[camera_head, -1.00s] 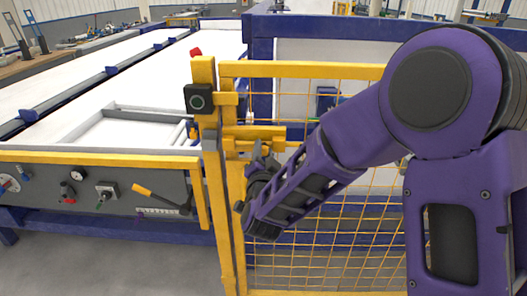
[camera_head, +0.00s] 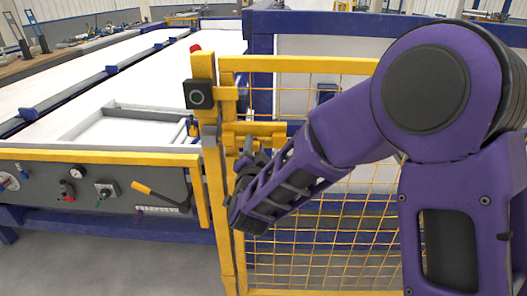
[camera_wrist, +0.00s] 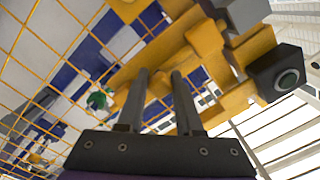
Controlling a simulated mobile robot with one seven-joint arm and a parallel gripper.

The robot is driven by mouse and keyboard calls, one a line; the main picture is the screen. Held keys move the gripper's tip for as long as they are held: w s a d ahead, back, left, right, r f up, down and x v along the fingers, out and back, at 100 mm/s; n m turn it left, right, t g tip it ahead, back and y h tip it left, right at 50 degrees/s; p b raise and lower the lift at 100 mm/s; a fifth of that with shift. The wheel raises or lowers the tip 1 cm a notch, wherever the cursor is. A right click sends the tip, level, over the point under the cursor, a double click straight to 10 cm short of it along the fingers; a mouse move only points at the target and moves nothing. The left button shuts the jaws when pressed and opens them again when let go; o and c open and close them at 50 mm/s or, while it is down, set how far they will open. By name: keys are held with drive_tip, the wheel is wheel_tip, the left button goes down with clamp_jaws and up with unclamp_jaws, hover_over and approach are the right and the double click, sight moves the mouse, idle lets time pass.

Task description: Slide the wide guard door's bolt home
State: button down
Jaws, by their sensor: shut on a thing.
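The wide guard door (camera_head: 300,65) has a yellow frame and yellow wire mesh and stands upright beside a yellow post (camera_head: 203,66). The yellow bolt assembly (camera_head: 262,128) lies level across the door's left edge, near the post; it also shows in the wrist view (camera_wrist: 205,42). My gripper (camera_head: 247,146) is at the bolt, just right of the post. In the wrist view my gripper's two dark fingers (camera_wrist: 160,73) reach up to the yellow parts with a narrow gap between them. It is shut on the bolt, but the gripped part is mostly hidden.
A black box with a round ring (camera_head: 198,95) sits on the post; it also shows in the wrist view (camera_wrist: 275,73). A grey control panel with a yellow lever (camera_head: 150,193) is left of the post. A blue frame (camera_head: 262,45) stands behind the door.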

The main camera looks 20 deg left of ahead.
sight(240, 140)
drive_tip(key=a, duration=0.1)
drive_tip(key=a+b, duration=0.1)
drive_tip(key=a, duration=0.1)
drive_tip(key=shift+s+a, duration=0.15)
drive_tip(key=shift+s, duration=0.2)
drive_tip(key=shift+s+a+r, duration=0.1)
drive_tip(key=shift+a+r, duration=0.1)
drive_tip(key=c, duration=0.6)
unclamp_jaws()
drive_tip(key=shift+a+f, duration=0.1)
drive_tip(key=shift+a, duration=0.05)
drive_tip(key=v, duration=1.7)
drive_tip(key=shift+s+d, duration=0.2)
drive_tip(key=shift+w, duration=0.15)
